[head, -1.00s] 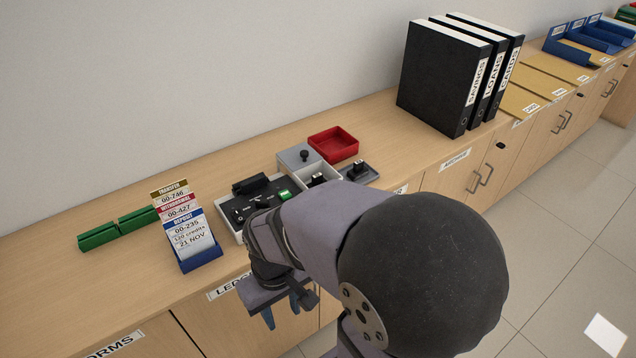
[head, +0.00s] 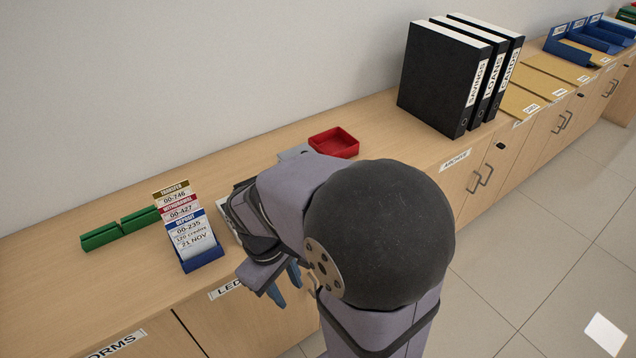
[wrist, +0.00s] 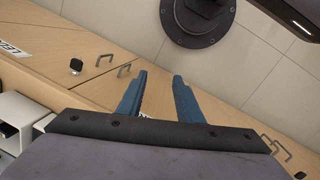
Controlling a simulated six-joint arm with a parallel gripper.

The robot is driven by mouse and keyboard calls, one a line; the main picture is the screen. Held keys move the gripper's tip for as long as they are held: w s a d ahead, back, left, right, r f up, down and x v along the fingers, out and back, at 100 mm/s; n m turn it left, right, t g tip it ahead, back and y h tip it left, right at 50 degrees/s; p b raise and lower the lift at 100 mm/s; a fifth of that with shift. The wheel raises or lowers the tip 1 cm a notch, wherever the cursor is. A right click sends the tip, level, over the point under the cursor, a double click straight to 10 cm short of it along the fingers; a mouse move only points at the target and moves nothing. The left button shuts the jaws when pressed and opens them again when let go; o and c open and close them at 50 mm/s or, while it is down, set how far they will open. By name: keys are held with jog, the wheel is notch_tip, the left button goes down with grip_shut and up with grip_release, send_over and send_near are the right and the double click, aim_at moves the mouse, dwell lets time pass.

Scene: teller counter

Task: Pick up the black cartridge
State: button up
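My gripper (head: 284,286) hangs in front of the counter edge, its blue fingers apart and nothing between them. The wrist view also shows my gripper (wrist: 160,76) open and empty, over the cabinet fronts and floor. My arm covers most of the device on the counter in the head view; only a pale edge and a dark bit of it show. In the wrist view, a small black piece (wrist: 8,132) shows at the left edge by a white box (wrist: 14,108); I cannot tell whether it is the black cartridge. No cartridge can be clearly made out now.
A card holder (head: 202,260) with slips stands left of my arm, near the front edge. A red tray (head: 335,142) sits behind my arm. Black binders (head: 435,80) stand at the back right. The counter between tray and binders is clear.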

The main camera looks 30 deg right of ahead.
jog(key=w+d+r+n+h+p, duration=0.2)
jog(key=w+d+r+n+h, duration=0.35)
jog(key=w+r+n, duration=0.35)
jog(key=w+d+r+n+h+p, duration=0.2)
jog(key=w+d+r+n+h, duration=0.45)
jog(key=w, duration=0.55)
jog(key=shift+m+t+y, duration=0.4)
jog(key=shift+m+y, duration=0.15)
jog(key=shift+y, duration=0.15)
jog(key=f, duration=0.6)
jog(key=shift+s+d, duration=0.2)
jog(key=shift+d, duration=0.15)
jog(key=shift+d+f, duration=0.6)
jog(key=shift+f, duration=0.15)
jog(key=shift+p+x, duration=0.35)
jog(key=shift+x, duration=2.75)
grip_shut()
